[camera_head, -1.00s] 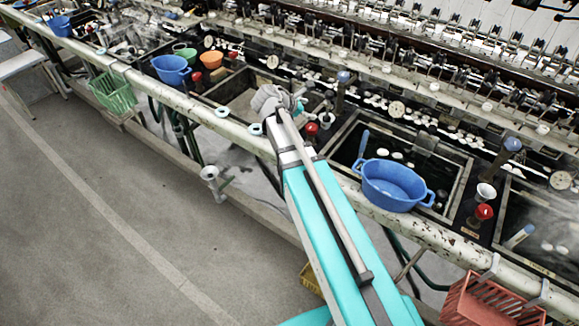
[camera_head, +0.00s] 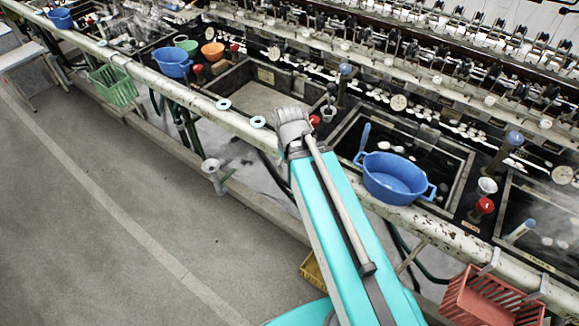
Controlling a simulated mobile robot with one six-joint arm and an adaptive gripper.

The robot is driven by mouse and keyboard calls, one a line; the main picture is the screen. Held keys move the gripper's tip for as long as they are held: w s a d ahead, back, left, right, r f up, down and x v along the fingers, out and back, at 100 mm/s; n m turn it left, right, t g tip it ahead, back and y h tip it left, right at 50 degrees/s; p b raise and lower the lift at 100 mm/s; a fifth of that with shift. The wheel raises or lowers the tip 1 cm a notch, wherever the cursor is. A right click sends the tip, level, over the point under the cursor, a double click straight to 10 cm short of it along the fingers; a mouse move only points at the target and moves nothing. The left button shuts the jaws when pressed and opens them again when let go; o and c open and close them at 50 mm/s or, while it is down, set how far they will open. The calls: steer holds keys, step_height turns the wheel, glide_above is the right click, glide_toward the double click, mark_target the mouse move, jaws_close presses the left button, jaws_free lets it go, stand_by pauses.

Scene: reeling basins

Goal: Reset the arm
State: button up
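My turquoise arm (camera_head: 340,235) reaches up from the bottom of the head view, over the rusty white front rail of the basins. My gripper (camera_head: 290,118) is at its far end, a small grey shape near the rail, left of the blue two-handled tub (camera_head: 393,178). The wrist hides the gripper's fingers, so I cannot tell whether they are apart or together. No object shows in it.
Dark water basins (camera_head: 415,142) line the rail, with the reeling machine behind. A green basket (camera_head: 113,85), a red basket (camera_head: 490,300) and a yellow crate (camera_head: 313,270) are on the near side. The grey floor (camera_head: 110,230) at left is clear.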

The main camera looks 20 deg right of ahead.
steer(key=shift+s+a, duration=0.25)
